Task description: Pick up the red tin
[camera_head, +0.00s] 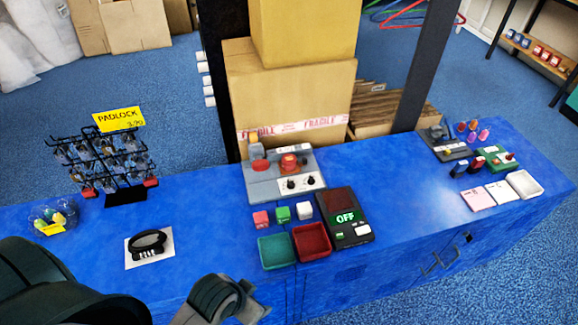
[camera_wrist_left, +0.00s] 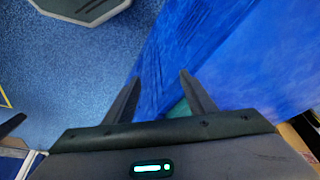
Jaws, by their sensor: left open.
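A small shallow red tin (camera_head: 311,242), open at the top, lies on the blue counter beside a similar green tin (camera_head: 276,251). It looks empty. My left arm comes in from the lower left, and its end (camera_head: 235,298) is at the bottom edge, left of and nearer than the tins. In the left wrist view my left gripper (camera_wrist_left: 160,78) is open with nothing between its fingertips. A bit of green (camera_wrist_left: 178,109) shows behind its fingers; I cannot tell what it is. The red tin is not recognisable in that view. My right gripper is not in view.
A padlock rack (camera_head: 112,165) and black lock (camera_head: 149,243) are left. Bare counter (camera_head: 205,215) lies between.

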